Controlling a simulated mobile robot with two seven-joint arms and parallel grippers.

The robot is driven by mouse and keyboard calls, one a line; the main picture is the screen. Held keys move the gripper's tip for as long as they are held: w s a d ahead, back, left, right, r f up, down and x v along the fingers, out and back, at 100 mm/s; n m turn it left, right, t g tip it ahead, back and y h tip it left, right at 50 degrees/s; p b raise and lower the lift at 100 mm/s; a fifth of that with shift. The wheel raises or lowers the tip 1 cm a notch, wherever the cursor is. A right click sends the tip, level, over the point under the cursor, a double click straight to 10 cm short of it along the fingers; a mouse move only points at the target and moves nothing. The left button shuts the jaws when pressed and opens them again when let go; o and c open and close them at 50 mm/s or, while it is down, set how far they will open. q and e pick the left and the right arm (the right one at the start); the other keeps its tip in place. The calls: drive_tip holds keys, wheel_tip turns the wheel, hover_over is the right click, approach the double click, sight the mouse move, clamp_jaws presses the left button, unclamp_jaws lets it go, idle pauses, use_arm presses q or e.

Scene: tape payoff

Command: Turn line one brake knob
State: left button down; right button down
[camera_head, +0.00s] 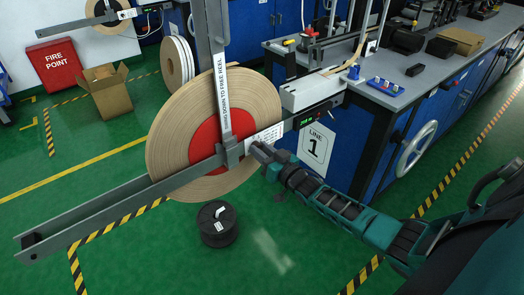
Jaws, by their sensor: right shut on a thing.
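The line one payoff holds a large tan tape reel (178,122) with a red hub (203,139). A grey upright arm (222,100) with a "swing down to free reel" label crosses the reel's face. A grey beam (110,198) runs under it, with a white label plate and a small green display (308,121). My right gripper (257,150) reaches in from the right, just below the label plate and right of the hub. It is shut on the brake knob, which the fingers hide. My left gripper is not in view.
A "Line 1" sign (315,146) is on the blue bench front, with a white handwheel (417,149) to its right. A black spool (216,223) stands on the green floor below the reel. An open cardboard box (105,92) and a red fire point box (57,66) are at the left.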

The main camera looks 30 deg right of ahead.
drive_tip(key=c, duration=0.8)
unclamp_jaws()
drive_tip(key=shift+c, duration=0.2)
drive_tip(key=shift+s, duration=0.15)
drive_tip(key=s+d+p, duration=0.1)
drive_tip(key=s+p, duration=0.1)
drive_tip(key=s, duration=1)
drive_tip(key=shift+s+d, duration=0.15)
drive_tip(key=shift+s, duration=0.15)
drive_tip(key=s+a+f+n+g, duration=0.1)
drive_tip(key=s+a+f+g, duration=0.1)
drive_tip(key=s+a, duration=0.4)
drive_tip(key=s+a+f+n+g, duration=0.2)
drive_tip(key=s+a+g, duration=0.3)
drive_tip(key=a, duration=0.7)
drive_tip(key=shift+s+a, duration=0.3)
drive_tip(key=shift+s, duration=0.35)
